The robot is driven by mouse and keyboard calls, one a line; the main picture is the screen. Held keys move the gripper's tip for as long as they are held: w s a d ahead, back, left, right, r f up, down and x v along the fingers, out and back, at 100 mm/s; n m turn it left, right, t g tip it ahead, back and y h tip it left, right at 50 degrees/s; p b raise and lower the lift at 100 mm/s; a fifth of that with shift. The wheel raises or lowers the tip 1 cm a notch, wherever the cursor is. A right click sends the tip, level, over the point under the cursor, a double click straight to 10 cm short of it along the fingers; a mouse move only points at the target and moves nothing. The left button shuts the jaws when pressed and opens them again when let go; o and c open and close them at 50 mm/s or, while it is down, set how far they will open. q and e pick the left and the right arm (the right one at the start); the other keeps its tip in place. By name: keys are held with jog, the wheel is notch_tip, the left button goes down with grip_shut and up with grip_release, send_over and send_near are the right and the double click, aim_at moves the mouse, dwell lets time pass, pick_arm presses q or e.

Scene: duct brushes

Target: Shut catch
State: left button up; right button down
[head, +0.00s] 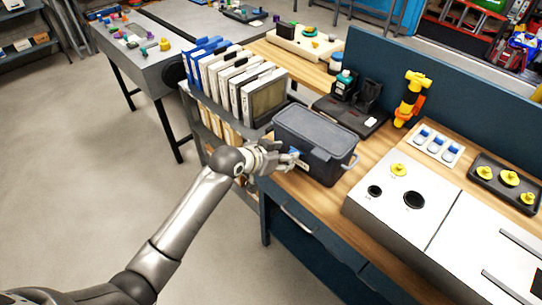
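A dark grey lidded box (322,172) stands on the wooden workbench in the middle of the head view, its lid (315,127) resting on top. A small blue catch (294,153) shows on the box's near left side. My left gripper (292,160) is at that side, its fingers right by the blue catch and partly hiding it. I cannot tell whether the fingers touch the catch or how far apart they are. Whether the catch is open or closed is too small to tell. A light handle (350,163) shows at the box's right end. My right gripper is not in view.
Several binders (222,72) and a grey-framed panel (266,97) stand left of the box. A black tray (350,113) with dark holders is behind it. A yellow-orange tool (410,98) and a white panel box (392,207) are to the right. Open floor lies at left.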

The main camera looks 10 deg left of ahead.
pick_arm(q)
jog(key=v, duration=0.6)
